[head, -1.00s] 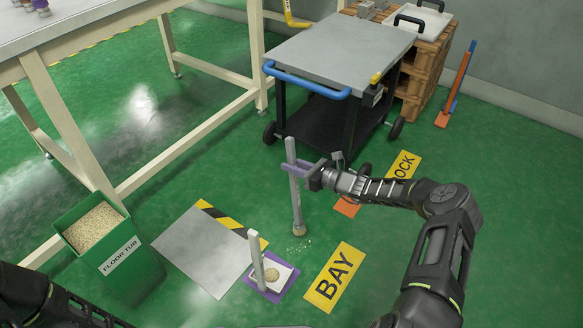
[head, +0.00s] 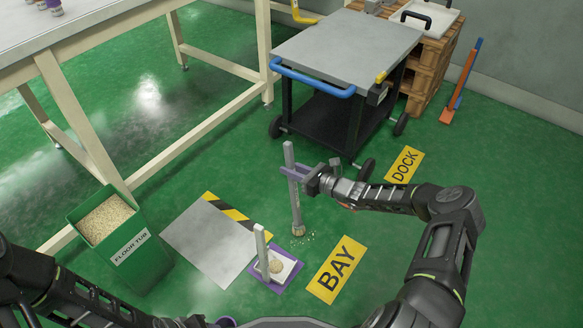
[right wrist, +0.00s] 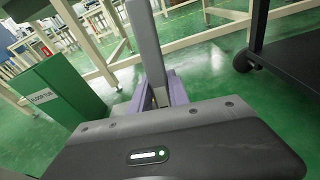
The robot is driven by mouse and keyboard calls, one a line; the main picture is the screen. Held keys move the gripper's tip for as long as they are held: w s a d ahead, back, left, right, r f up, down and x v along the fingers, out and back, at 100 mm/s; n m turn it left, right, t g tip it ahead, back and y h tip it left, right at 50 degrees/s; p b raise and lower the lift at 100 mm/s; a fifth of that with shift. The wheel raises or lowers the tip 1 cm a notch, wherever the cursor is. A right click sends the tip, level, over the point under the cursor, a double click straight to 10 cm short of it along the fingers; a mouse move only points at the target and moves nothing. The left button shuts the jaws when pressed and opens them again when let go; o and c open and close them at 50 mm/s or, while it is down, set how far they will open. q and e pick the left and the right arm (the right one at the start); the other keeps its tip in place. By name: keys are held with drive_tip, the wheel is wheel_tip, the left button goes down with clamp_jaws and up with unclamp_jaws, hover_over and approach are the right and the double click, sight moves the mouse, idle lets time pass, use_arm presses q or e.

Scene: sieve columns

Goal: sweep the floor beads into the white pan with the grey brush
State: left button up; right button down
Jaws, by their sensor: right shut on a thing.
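The white pan (head: 284,270) lies on the floor with a purple rim and an upright grey handle (head: 261,250); a small heap of tan beads (head: 275,267) is in it. My right gripper (head: 297,172) is shut on the handle of the grey brush (head: 294,197), which stands nearly upright. The brush handle also shows in the right wrist view (right wrist: 146,45). The bristle end is at the floor, behind and slightly right of the pan, apart from it. Some floor beads (head: 313,238) lie beside the bristles. My left arm enters at lower left; its jaws are not clearly visible.
A green floor tub (head: 137,262) full of beads stands at left. A grey mat (head: 203,247) with a striped edge lies beside the pan. BAY (head: 336,270) and DOCK (head: 404,165) labels lie to the right. A grey-topped cart (head: 345,50) stands behind the brush.

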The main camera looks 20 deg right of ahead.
drive_tip(key=a+p, duration=0.1)
drive_tip(key=s+a+p, duration=0.2)
drive_tip(key=shift+a+r+p, duration=0.15)
drive_tip(key=shift+a+p, duration=0.1)
drive_tip(key=shift+p, duration=0.15)
drive_tip(key=a+p, duration=0.1)
drive_tip(key=s+a+p, duration=0.1)
drive_tip(key=shift+s+a+p, duration=0.25)
drive_tip(key=shift+a+p, duration=0.05)
drive_tip(key=shift+p, duration=0.05)
drive_tip(key=shift+s, duration=0.1)
idle(0.4)
